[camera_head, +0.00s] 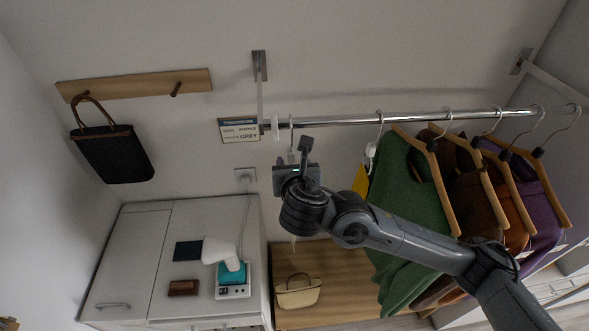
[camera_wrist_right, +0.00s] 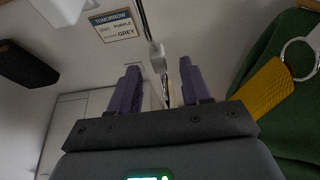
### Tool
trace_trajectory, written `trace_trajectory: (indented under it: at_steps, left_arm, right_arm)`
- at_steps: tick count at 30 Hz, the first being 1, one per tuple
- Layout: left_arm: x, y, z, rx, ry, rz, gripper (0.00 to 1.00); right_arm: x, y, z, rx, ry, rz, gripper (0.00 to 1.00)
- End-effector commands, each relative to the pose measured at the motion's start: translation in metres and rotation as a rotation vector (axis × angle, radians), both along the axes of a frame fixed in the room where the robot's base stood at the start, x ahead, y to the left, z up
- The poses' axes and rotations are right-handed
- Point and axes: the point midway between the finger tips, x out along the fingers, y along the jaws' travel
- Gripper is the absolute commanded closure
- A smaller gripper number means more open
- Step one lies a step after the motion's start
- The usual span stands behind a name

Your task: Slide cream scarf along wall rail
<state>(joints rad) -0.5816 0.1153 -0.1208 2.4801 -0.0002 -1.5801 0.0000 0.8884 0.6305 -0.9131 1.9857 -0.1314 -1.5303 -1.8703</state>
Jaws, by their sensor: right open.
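The chrome wall rail (camera_head: 340,120) runs left to right along the back wall. A hook (camera_head: 291,132) hangs near its left end, with a small pale piece below it. My right gripper (camera_head: 305,148) is just below the rail beside this hook; its arm and body hide most of what hangs there. A thin pale tip (camera_head: 293,243) shows below the gripper, perhaps the cream scarf; I cannot tell. In the right wrist view my open purple fingers (camera_wrist_right: 158,78) stand either side of a narrow pale hook piece (camera_wrist_right: 158,58). My left gripper is not in view.
A green garment (camera_head: 410,205) and several others hang to the right, with a yellow tag (camera_wrist_right: 266,90) close by. A sign (camera_head: 239,130) hangs by the rail's left end. A white cabinet (camera_head: 140,230) and cream handbag (camera_head: 298,292) are below.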

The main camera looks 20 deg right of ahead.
Motion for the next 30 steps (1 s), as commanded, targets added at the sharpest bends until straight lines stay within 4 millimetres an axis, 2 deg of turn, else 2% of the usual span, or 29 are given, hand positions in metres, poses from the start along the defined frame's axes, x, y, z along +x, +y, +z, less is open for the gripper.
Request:
trace_trajectory:
  at_steps: [6, 12, 26, 30]
  left_arm:
    - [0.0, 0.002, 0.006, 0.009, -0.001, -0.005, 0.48]
    - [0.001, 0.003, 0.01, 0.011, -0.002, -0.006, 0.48]
    - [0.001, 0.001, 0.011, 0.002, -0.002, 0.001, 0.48]
    - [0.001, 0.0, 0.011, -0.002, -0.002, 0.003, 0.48]
  right_arm:
    - [0.029, -0.009, -0.011, -0.001, 0.0, -0.003, 0.52]
    - [0.047, -0.013, -0.02, 0.0, 0.002, -0.001, 0.52]
    - [0.055, -0.015, -0.024, 0.001, 0.0, 0.001, 0.52]
    - [0.055, -0.015, -0.024, 0.001, 0.0, 0.0, 0.72]
